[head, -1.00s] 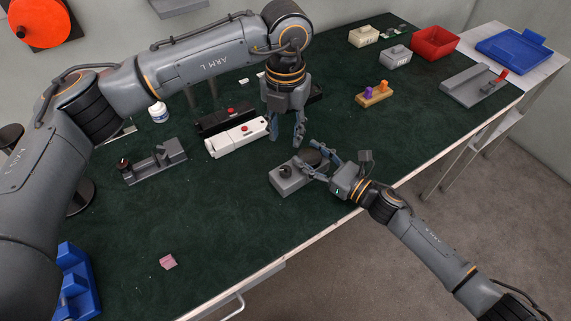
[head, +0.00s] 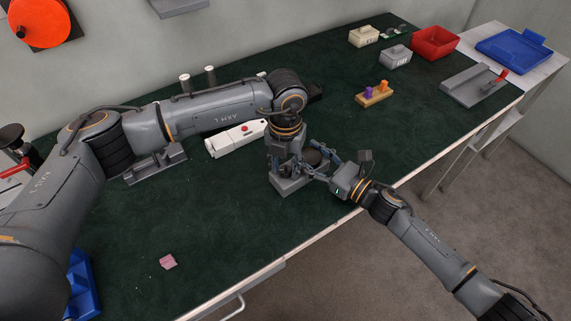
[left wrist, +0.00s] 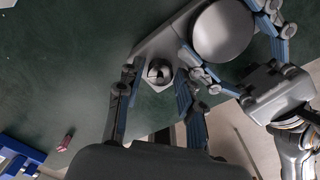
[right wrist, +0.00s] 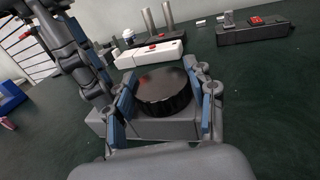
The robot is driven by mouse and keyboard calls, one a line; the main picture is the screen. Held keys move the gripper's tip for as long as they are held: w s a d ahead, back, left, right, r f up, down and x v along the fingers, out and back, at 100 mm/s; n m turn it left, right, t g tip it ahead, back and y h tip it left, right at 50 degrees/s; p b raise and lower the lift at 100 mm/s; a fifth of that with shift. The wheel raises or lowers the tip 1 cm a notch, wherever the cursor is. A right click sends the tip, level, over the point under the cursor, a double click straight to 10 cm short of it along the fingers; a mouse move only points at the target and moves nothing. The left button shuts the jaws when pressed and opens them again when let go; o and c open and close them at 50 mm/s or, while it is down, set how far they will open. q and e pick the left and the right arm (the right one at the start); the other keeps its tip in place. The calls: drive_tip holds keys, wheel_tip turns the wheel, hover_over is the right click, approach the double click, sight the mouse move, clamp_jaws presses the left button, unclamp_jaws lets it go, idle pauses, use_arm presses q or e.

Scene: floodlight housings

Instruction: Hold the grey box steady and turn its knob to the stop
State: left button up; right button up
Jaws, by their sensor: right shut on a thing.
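The grey box (head: 289,187) stands on the green table near its front edge. It carries a large dark round part (right wrist: 163,92), seen as a grey disc in the left wrist view (left wrist: 223,30), and a small dark knob (left wrist: 159,71). My right gripper (head: 322,166) is shut on the box at the large round part, one finger on each side. My left gripper (left wrist: 157,78) points down over the knob, its fingers apart on either side of it; contact cannot be made out. In the head view the left gripper (head: 288,172) hides the knob.
A white device with a red button (head: 238,138) lies behind the box. A grey fixture (head: 155,165) stands to the left, partly behind my left arm. A pink piece (head: 168,262) lies at front left. A purple-and-orange block (head: 374,95) and a red bin (head: 435,43) are to the right.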

use_arm(q)
clamp_jaws()
drive_tip(key=shift+m, duration=0.3)
drive_tip(key=m, duration=1.1)
idle(0.4)
drive_tip(key=shift+m, duration=0.4)
unclamp_jaws()
